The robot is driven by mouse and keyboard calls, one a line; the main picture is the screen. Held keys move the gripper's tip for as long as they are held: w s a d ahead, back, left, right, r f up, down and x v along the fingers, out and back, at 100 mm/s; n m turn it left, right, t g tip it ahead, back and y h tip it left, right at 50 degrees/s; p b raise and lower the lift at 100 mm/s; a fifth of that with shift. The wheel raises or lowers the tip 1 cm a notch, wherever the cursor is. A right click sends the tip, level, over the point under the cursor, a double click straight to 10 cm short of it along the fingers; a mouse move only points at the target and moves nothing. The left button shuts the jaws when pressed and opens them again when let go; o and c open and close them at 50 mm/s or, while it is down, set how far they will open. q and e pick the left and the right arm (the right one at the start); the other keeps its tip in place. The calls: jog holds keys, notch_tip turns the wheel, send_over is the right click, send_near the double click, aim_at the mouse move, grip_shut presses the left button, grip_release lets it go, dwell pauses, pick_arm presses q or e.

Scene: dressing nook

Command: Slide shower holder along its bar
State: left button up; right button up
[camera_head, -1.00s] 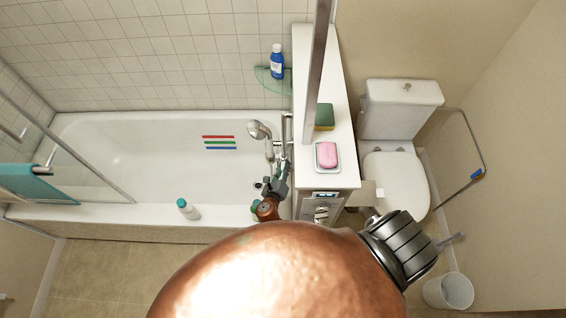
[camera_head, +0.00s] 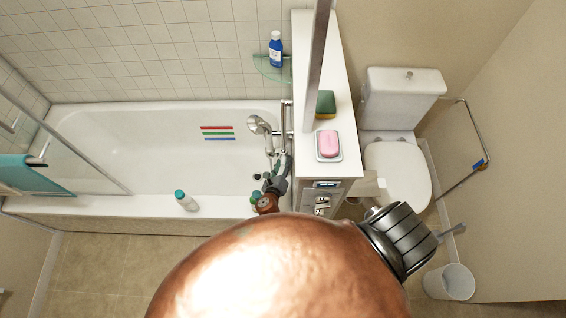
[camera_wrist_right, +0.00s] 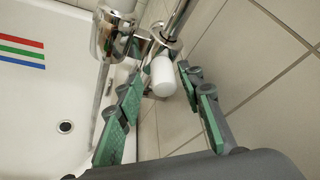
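The chrome shower holder (camera_wrist_right: 165,42) is clamped around its slanting bar (camera_wrist_right: 183,14) in the right wrist view. A white rounded knob (camera_wrist_right: 163,76) sticks out from it toward me. The shower head (camera_head: 259,124) hangs beside the upright bar (camera_head: 286,118) in the head view. My right gripper (camera_wrist_right: 160,74) is open, with its green-padded fingers on either side of the knob and gaps visible on both sides. In the head view my right gripper (camera_head: 281,168) is low by the bar, small and partly merged with the fittings. My left gripper is not in view.
The bathtub (camera_head: 100,150) lies left of the bar. A white ledge (camera_head: 338,95) on the right holds a pink soap (camera_head: 330,143) and a sponge (camera_head: 325,104). A bottle (camera_head: 186,201) stands on the tub's front rim. A glass panel's post (camera_head: 318,60) rises near the bar.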

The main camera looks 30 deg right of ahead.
jog(key=shift+r, duration=0.15)
jog(key=v, duration=1.2)
dwell(0.3)
